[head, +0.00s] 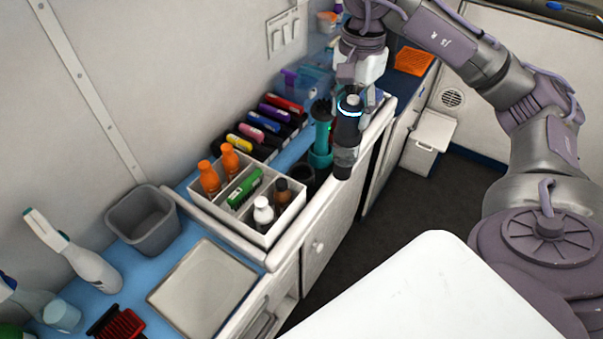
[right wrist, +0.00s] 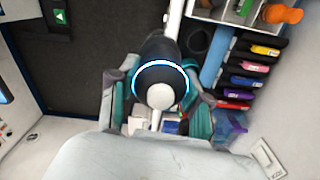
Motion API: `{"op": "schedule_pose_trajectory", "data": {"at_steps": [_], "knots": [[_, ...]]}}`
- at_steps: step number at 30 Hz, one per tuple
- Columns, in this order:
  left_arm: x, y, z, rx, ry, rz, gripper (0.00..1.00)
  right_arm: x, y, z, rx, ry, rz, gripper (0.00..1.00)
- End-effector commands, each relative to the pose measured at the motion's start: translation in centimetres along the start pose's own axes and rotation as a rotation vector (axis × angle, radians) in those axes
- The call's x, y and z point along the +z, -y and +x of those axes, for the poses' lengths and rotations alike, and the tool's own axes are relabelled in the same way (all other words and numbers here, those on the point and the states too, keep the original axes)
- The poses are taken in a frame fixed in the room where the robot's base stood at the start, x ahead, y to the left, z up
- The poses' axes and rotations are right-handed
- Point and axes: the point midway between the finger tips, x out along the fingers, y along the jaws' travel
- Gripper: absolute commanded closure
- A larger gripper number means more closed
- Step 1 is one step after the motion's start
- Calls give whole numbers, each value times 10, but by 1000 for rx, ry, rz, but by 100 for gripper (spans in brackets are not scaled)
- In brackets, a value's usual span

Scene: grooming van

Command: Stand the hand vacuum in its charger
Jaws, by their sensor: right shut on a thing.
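The hand vacuum (head: 348,122) is dark with a glowing blue ring and a greyish clear nozzle pointing down. My right gripper (head: 360,88) is shut on its upper part and holds it roughly upright near the counter's front edge. In the right wrist view the vacuum (right wrist: 160,85) is seen end-on between the fingers (right wrist: 158,115). A dark round cup (head: 299,182), which looks like the charger, stands between the caddy and a teal upright item; it seems empty in the right wrist view (right wrist: 195,40). The vacuum is apart from it. My left gripper is out of view.
The teal item (head: 321,135) stands close beside the vacuum. A white caddy (head: 272,236) with bottles and a green brush is nearby. Several coloured clippers (head: 262,125) line the wall. A grey bin (head: 142,218) and pale tray (head: 203,290) are at left. The floor (head: 390,205) is clear.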

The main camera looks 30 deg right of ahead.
Motion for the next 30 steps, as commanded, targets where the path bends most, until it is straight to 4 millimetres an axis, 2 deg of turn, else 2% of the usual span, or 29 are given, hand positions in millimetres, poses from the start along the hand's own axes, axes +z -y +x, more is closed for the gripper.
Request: {"op": "schedule_pose_trajectory", "data": {"at_steps": [5,15,19,26,30], "knots": [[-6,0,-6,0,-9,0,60,1,18,8,0,3,9,92],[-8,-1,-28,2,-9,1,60,6,83,46,0,4,7,92],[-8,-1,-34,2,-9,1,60,8,103,59,-1,3,7,92],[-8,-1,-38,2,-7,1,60,8,114,74,1,0,6,92],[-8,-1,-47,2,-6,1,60,8,113,94,3,1,6,92]]}}
